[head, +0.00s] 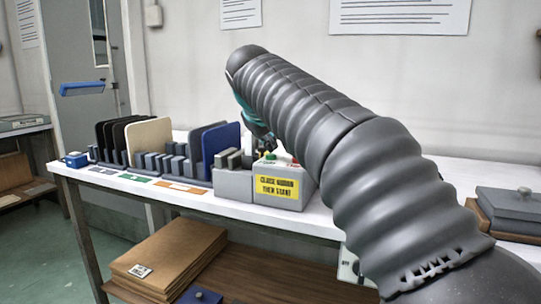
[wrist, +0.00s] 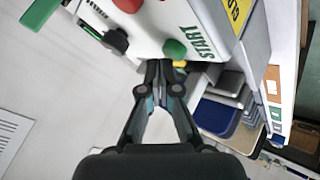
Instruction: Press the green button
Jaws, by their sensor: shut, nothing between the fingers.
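The control box (head: 277,195) stands on the table in the head view, with a yellow sign on its front. The wrist view shows its white face (wrist: 155,25) close up. The round green button (wrist: 174,49) sits there beside the green word START. A red button (wrist: 127,4) is at the top edge of that view. My gripper (wrist: 163,72) is shut and empty, its fingertips close to the green button, just below it in the picture. I cannot tell whether they touch. In the head view my arm hides most of the gripper.
A rack of upright panels, black, cream (head: 149,141), grey and blue (head: 221,142), stands left of the box on the white table (head: 130,190). A small blue object (head: 76,160) is at its left end. A grey lidded case (head: 510,203) is at right.

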